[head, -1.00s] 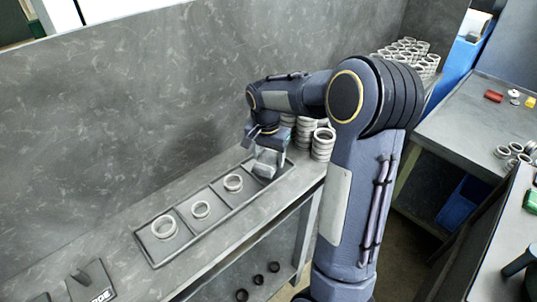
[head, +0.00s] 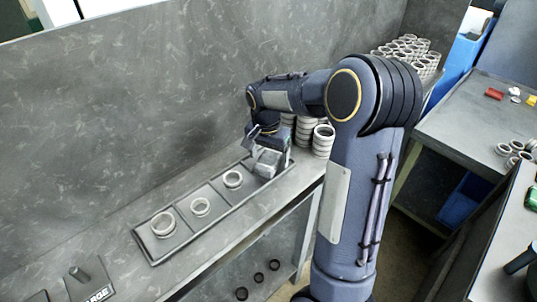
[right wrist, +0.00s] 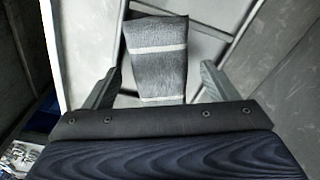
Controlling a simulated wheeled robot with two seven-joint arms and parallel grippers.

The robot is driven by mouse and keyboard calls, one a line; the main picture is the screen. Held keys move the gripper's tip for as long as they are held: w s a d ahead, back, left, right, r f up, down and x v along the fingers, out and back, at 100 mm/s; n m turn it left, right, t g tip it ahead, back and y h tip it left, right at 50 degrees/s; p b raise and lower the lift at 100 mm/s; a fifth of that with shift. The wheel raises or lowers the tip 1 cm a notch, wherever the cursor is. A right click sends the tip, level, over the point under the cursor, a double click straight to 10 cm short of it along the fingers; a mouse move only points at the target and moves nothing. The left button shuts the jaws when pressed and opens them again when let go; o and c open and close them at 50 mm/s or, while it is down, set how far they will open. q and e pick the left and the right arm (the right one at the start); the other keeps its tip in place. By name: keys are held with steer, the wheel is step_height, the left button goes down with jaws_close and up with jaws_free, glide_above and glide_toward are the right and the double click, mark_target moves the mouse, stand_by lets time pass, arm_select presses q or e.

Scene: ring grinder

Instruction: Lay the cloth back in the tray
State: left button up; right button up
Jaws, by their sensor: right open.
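The cloth (right wrist: 157,45) is grey with pale stripes. In the head view the cloth (head: 267,160) lies at the right end of the long dark tray (head: 197,237), in or over its end compartment. My right gripper (head: 265,146) is just above the cloth. In the right wrist view its two fingers stand apart, with the cloth showing between and beyond the tips of the right gripper (right wrist: 160,68); neither finger visibly touches it. My left gripper is out of view.
Stacked rings (head: 323,139) stand right behind the tray's end, close to my gripper. A grey wall (head: 130,110) rises behind the bench. A dark block with lettering (head: 92,283) lies at the front left. Another table (head: 470,115) is at the right.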

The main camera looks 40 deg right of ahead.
mark_target(267, 160)
step_height(267, 160, up, 12)
steer(key=s+a+f+n+t+y, duration=0.2)
steer(key=s+a+n, duration=0.3)
steer(key=s+a, duration=0.3)
steer(key=s+a+f+n+t+y, duration=0.2)
steer(key=s+a+n, duration=0.4)
steer(key=s+a, duration=0.3)
steer(key=s+t+p, duration=0.1)
steer(key=s, duration=0.3)
steer(key=shift+s+f+y, duration=0.3)
steer(key=shift+f, duration=0.1)
